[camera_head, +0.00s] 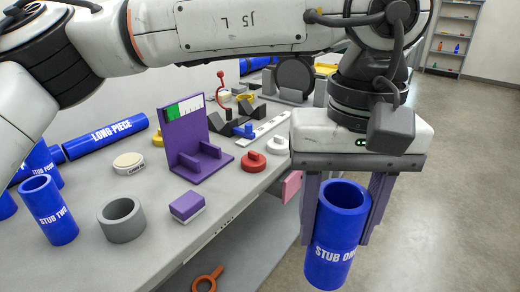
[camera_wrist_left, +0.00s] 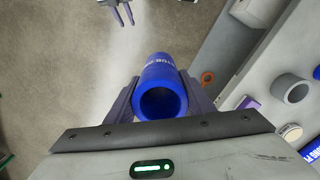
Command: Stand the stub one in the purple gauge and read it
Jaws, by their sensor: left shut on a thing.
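Stub one (camera_head: 335,238) is a blue open tube with its name in white. My left gripper (camera_head: 342,210) is shut on it, with one finger on each side, and holds it upright, off the front edge of the cart top. In the left wrist view stub one (camera_wrist_left: 162,90) sits between the fingers (camera_wrist_left: 160,100), its open end facing the camera. The purple gauge (camera_head: 190,140) stands on the cart top to the left, an upright plate with a green and white scale, a base and two purple blocks. It is empty. In the left wrist view another gripper (camera_wrist_left: 117,8) shows at the top, its fingers apart.
The long piece (camera_head: 105,136) lies behind.

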